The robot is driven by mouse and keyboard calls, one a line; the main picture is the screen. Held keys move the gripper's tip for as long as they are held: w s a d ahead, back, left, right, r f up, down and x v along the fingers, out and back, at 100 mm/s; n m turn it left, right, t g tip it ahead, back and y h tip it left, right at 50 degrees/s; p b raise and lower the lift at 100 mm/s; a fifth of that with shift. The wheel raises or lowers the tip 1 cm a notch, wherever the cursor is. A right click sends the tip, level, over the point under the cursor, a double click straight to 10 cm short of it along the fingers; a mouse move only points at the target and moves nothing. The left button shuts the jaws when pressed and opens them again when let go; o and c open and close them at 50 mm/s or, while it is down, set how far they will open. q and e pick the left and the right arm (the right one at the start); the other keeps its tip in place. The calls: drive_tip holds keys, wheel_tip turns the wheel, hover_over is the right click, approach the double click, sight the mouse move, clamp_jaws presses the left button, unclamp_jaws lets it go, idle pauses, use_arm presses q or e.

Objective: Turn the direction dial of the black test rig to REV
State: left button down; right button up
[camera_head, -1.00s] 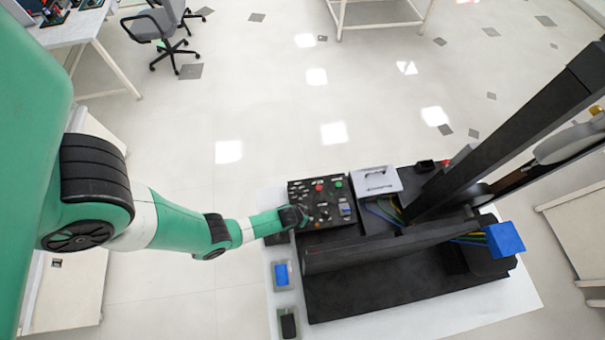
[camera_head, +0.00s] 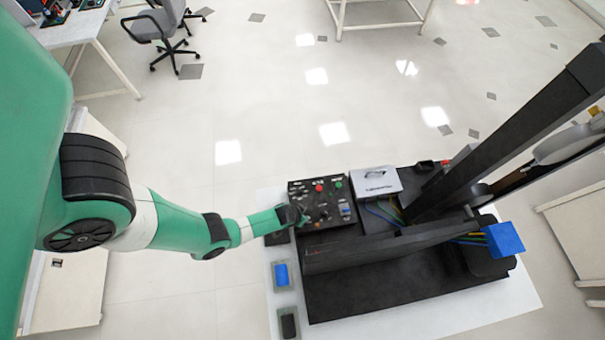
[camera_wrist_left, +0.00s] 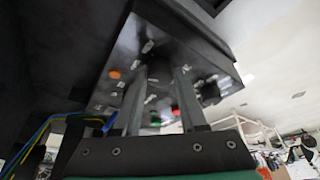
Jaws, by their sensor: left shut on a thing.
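The black test rig's control panel (camera_head: 330,212) carries a red button (camera_head: 320,187), a green button (camera_head: 338,184) and several small knobs and switches. My left gripper (camera_head: 303,217) is at the panel's left front part. In the left wrist view its two fingers (camera_wrist_left: 160,76) reach up to the panel face (camera_wrist_left: 205,72) and are shut around a small dark dial, mostly hidden between the fingertips. Labels and the dial's pointer are too small and blurred to read. An orange lamp or button (camera_wrist_left: 114,74) shows beside the fingers. My right gripper is not in view.
A white box with a handle (camera_head: 376,182) stands right of the panel. A dark beam (camera_head: 390,246) and slanted posts lie to the right. Small trays with a blue part (camera_head: 281,274) and a black part (camera_head: 288,323) sit in front. Open floor lies behind the rig.

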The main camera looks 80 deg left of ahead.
use_arm(q)
drive_tip(key=shift+a+m+t+h, duration=0.1)
drive_tip(key=shift+m+t+h, duration=0.2)
drive_tip(key=shift+m, duration=0.7)
drive_tip(key=shift+m+h, duration=0.3)
drive_tip(key=shift+m, duration=0.6)
drive_tip(key=m+h+b, duration=0.1)
drive_tip(key=m, duration=0.1)
drive_tip(key=m+b, duration=0.1)
drive_tip(key=m, duration=0.1)
drive_tip(key=shift+a+f+h, duration=0.1)
drive_tip(key=shift+a+h, duration=0.05)
drive_tip(key=shift+h, duration=0.25)
drive_tip(key=shift+m+h+b, duration=0.5)
drive_tip(key=shift+m, duration=0.9)
drive_tip(key=shift+s, duration=0.1)
drive_tip(key=shift+c, duration=2.3)
unclamp_jaws()
